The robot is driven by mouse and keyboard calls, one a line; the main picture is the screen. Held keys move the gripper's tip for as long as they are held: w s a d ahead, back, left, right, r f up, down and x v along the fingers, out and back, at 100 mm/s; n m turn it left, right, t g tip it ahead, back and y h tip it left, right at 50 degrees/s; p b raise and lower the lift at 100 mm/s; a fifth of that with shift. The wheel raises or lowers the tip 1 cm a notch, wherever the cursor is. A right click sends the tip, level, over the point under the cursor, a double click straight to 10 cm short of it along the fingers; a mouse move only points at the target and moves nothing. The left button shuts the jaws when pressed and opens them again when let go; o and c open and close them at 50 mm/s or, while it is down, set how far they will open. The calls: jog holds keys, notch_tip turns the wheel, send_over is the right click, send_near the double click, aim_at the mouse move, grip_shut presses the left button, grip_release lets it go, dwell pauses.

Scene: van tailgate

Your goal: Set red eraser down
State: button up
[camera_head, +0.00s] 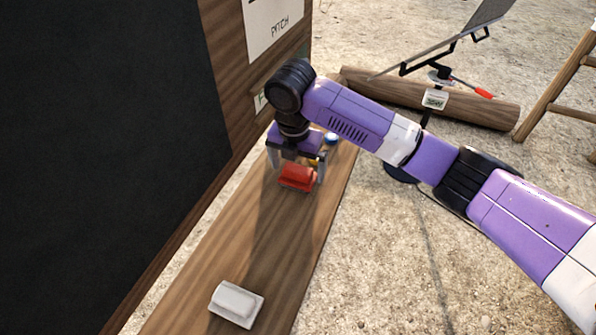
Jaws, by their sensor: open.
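The red eraser (297,177) is a small red block on the wooden ledge (262,245), toward its far part. My gripper (296,176) is above it and points down. Its two fingers are apart, one on each side of the eraser. Whether either finger touches the eraser cannot be told. The eraser appears to rest on the plank, though its underside is hard to see.
A white eraser (236,303) lies on the near part of the ledge. A dark board (105,140) stands along the left. Small blue and yellow items (331,139) sit behind my gripper. A stand, a log (480,112) and a wooden ladder are at the back right.

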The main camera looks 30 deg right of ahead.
aim_at(296, 173)
notch_tip(296, 173, up, 10)
jog(key=b, duration=0.1)
jog(key=shift+s+a, duration=0.35)
jog(key=shift+a, duration=0.1)
jog(key=shift+f, duration=0.1)
